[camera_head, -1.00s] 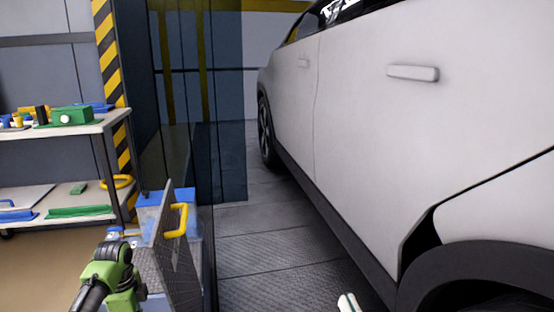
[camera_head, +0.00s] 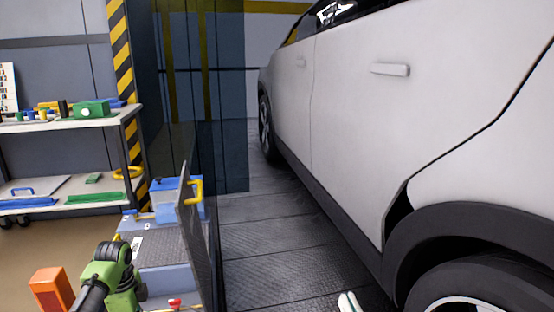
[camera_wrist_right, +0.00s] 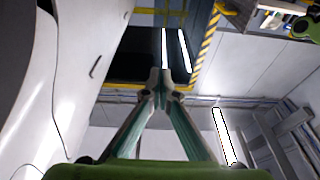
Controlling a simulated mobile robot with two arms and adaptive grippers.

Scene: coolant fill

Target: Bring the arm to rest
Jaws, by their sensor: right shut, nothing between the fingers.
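The tip of my right gripper (camera_head: 348,302) shows at the bottom edge of the head view, over the dark floor plates and left of the white car's wheel. In the right wrist view, its two greenish fingers (camera_wrist_right: 162,76) meet at their tips with nothing between them. The gripper is shut and empty. The rest of the right arm is outside the head view. A green and black part of my left arm (camera_head: 112,275) shows at bottom left, in front of the cart. My left gripper is not visible.
A white car (camera_head: 350,120) fills the right side. A cart with a raised dark panel (camera_head: 190,240) and a blue box (camera_head: 165,197) stands left of centre. An orange block (camera_head: 50,289) is at bottom left. A shelf (camera_head: 60,124) holds parts. The floor (camera_head: 265,235) beside the car is clear.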

